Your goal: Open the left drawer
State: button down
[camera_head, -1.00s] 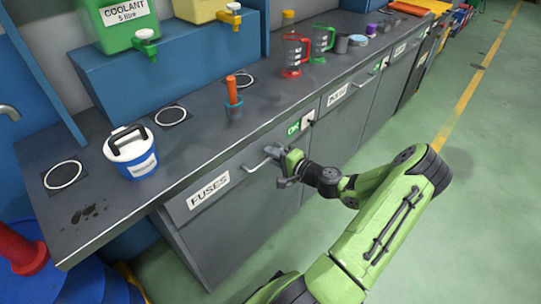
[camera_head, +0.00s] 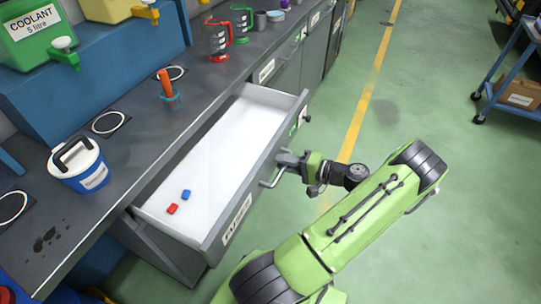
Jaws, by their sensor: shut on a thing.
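The left drawer (camera_head: 222,135), with a white inside and a grey front labelled FUSES, stands pulled well out from the grey bench. A small red fuse (camera_head: 172,209) and a small blue fuse (camera_head: 186,194) lie in it towards its left end. The silver bar handle (camera_head: 268,183) is on the drawer's front. My gripper (camera_head: 284,161) is at the right end of this handle and shut on it. My green arm reaches in from the lower right.
A white and blue tub (camera_head: 79,165), an orange-handled tool (camera_head: 166,86) and red and green jugs (camera_head: 219,39) stand on the bench top (camera_head: 120,150). A blue trolley (camera_head: 510,75) stands at the upper right. The green floor between is clear.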

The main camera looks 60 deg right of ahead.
jog(key=shift+s, duration=0.5)
jog(key=c, duration=1.2)
grip_release()
jog(key=p+v, duration=0.3)
jog(key=v, duration=1.2)
jog(key=shift+s, duration=0.35)
jog(key=shift+w+r, duration=0.1)
